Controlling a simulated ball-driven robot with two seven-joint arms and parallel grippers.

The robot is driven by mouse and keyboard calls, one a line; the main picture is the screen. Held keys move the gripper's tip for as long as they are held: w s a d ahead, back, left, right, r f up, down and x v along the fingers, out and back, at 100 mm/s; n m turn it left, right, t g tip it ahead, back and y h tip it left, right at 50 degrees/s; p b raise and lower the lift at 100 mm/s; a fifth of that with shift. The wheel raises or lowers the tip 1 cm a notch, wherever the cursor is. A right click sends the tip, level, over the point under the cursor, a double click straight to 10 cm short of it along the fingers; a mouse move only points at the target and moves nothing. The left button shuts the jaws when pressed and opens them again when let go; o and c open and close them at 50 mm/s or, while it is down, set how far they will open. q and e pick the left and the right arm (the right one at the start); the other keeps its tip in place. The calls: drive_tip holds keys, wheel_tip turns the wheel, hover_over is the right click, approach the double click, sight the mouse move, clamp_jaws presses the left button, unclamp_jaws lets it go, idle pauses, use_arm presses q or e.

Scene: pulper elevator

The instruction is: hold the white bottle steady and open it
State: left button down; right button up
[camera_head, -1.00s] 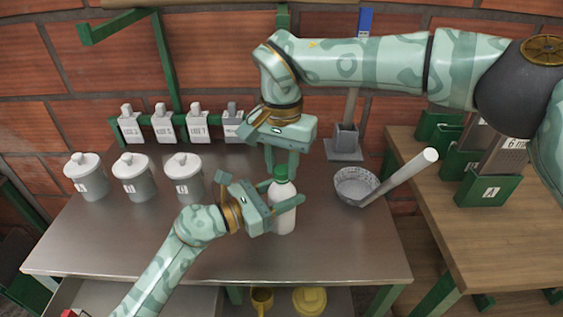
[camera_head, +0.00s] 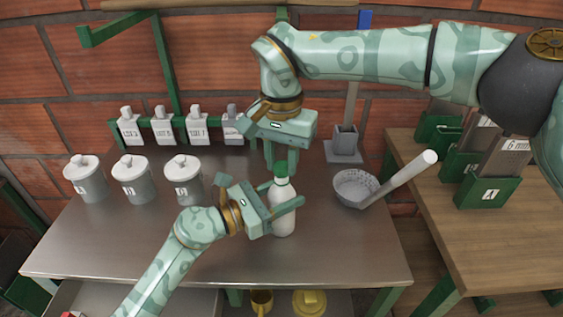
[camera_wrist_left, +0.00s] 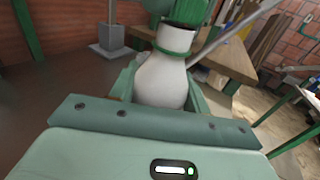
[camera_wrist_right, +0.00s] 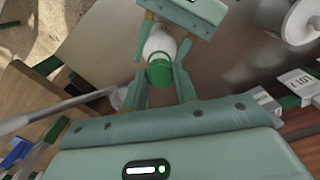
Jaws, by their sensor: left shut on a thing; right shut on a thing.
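The white bottle (camera_head: 283,219) stands upright on the metal table with a green cap (camera_head: 281,169) at its top. My left gripper (camera_head: 284,208) is shut on the bottle's body from the left side. In the left wrist view the bottle's white shoulder (camera_wrist_left: 162,80) sits between the fingers, with a green ring around the neck and a dark band above it. My right gripper (camera_head: 280,166) points down from above and is shut on the cap. In the right wrist view the cap (camera_wrist_right: 160,73) lies between its fingers. Whether the cap is loose I cannot tell.
Three lidded white jars (camera_head: 132,180) stand at the left of the table (camera_head: 130,245). A wooden bench (camera_head: 470,235) stands at the right.

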sight(281, 165)
drive_tip(key=shift+r, duration=0.4)
drive_tip(key=shift+r, duration=2.05)
use_arm(q)
drive_tip(key=c, duration=0.6)
unclamp_jaws()
drive_tip(key=shift+a, duration=0.1)
